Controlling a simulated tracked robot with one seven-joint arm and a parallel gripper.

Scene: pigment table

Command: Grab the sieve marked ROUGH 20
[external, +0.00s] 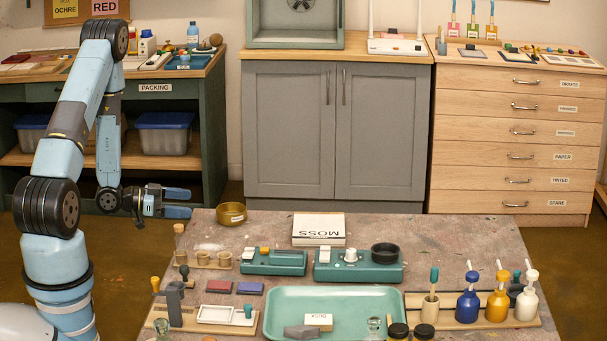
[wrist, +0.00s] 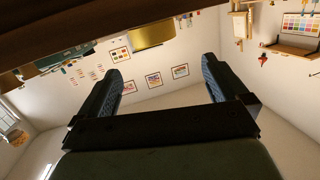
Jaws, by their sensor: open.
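A round brass-coloured vessel (external: 231,213), which looks like a sieve, sits at the far left edge of the table in the external view. A small pale label is on its side, too small to read. In the wrist view a brass-coloured round side (wrist: 138,33) shows at the top, beyond my fingertips and cut by the table edge. My gripper (external: 183,203) is open and empty, pointing right, left of the brass vessel and clear of it. Its two fingers (wrist: 161,82) stand wide apart in the wrist view. No ROUGH 20 marking is readable.
The table (external: 440,240) holds a MOSS box (external: 318,228), two green devices (external: 275,263), a green tray (external: 340,299) and pump bottles (external: 466,306). Small cups (external: 201,258) stand in a wooden rack in front of the brass vessel.

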